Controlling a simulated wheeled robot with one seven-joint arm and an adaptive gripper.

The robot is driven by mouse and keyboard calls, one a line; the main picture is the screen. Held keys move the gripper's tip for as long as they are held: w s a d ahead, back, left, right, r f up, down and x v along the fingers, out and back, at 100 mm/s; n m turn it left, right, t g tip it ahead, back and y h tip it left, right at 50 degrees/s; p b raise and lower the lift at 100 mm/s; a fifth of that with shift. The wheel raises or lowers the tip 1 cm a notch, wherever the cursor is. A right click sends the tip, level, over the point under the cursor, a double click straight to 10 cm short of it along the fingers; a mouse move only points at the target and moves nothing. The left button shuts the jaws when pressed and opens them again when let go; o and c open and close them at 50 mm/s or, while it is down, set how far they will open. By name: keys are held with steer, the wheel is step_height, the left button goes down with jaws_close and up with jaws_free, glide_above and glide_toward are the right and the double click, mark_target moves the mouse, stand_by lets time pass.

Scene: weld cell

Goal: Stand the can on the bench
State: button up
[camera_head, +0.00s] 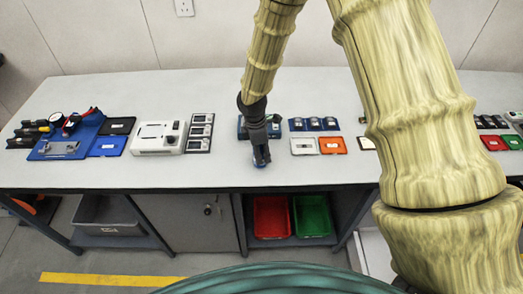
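My gripper (261,150) is black and points down over the front part of the grey bench (200,178), near its middle. A small blue and pale thing (261,157) shows at its fingertips. It may be the can, but it is too small and too covered to be sure. I cannot tell whether the fingers are closed on it or whether it touches the bench top. I see no other can clearly.
A blue tray of tools (70,140), a white device (157,137), a row of switch boxes (200,132) and an orange tray (332,145) stand on the bench. The front strip left of my gripper is clear. My arm hides part of the right side.

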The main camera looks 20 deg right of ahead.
steer(key=shift+o, duration=1.3)
steer(key=shift+r, duration=0.1)
steer(key=shift+w+a+r+b, duration=0.2)
steer(key=shift+r+b, duration=0.45)
steer(key=shift+r, duration=1.35)
steer(key=shift+s+a+r+b, duration=0.2)
steer(key=shift+r+b, duration=0.45)
steer(key=shift+r, duration=1.35)
steer(key=shift+w+a+r+b, duration=0.1)
steer(key=shift+a+r+b, duration=0.4)
steer(key=shift+r, duration=1.5)
steer(key=shift+d, duration=0.2)
